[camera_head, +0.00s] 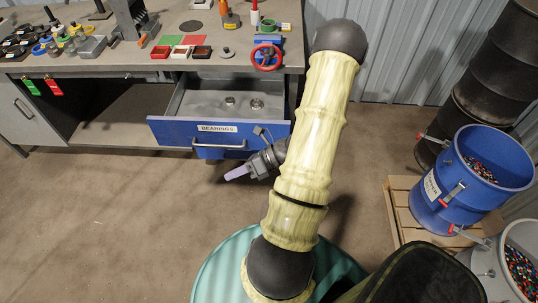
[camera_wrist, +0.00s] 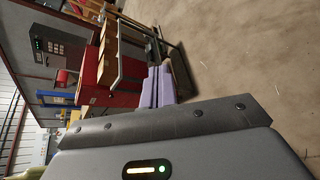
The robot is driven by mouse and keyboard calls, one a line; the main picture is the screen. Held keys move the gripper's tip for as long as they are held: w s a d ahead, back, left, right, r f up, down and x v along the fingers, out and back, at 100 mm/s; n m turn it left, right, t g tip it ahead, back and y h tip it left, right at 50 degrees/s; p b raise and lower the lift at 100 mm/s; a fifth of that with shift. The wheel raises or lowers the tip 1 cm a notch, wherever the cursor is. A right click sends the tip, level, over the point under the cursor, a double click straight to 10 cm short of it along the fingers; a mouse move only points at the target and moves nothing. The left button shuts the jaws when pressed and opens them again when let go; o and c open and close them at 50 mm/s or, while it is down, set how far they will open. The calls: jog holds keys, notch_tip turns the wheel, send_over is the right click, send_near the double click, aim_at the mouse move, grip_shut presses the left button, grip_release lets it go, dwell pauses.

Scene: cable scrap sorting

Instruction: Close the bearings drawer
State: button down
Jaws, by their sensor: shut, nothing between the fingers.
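The bearings drawer (camera_head: 170,131) has a blue front with a white "BEARINGS" label and a pale bar handle (camera_head: 219,147). It stands pulled out from under the workbench. Two round metal bearings (camera_head: 257,104) lie on its grey floor. My gripper (camera_head: 235,174) is in front of the drawer's right part, lower in the picture than the handle, and points left. Its pale purple fingers are together and empty; they also show in the wrist view (camera_wrist: 158,87). I cannot tell whether my wrist touches the drawer front.
The workbench top (camera_head: 118,63) carries small trays, tools and a red-wheeled vise (camera_head: 267,57). A second blue drawer front shows below the open one. A blue barrel (camera_head: 435,205) stands on a pallet at right. The floor (camera_head: 95,225) at front left is clear. The wrist view shows a red cabinet (camera_wrist: 97,72).

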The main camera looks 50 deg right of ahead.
jog(key=s+d+f+m+t+h+b, duration=0.2)
jog(key=d+f+m+t+h, duration=0.3)
jog(key=d+m, duration=0.4)
jog(key=s+d+f+m+t+h+b, duration=0.2)
jog(key=d+f+m+t+h+b, duration=0.3)
jog(key=d+f+m, duration=0.5)
jog(key=m+h, duration=0.2)
jog(key=shift+s+t+h, duration=0.25)
jog(key=shift+t+h, duration=0.05)
jog(key=shift+h, duration=0.1)
jog(key=shift+r, duration=0.1)
send_near(262, 139)
jog(key=w+a, duration=0.3)
jog(key=w, duration=0.1)
jog(key=d, duration=0.1)
jog(key=w+d, duration=0.1)
jog(key=shift+d+b, duration=0.35)
jog(key=shift+w+d, duration=0.4)
jog(key=shift+d, duration=0.05)
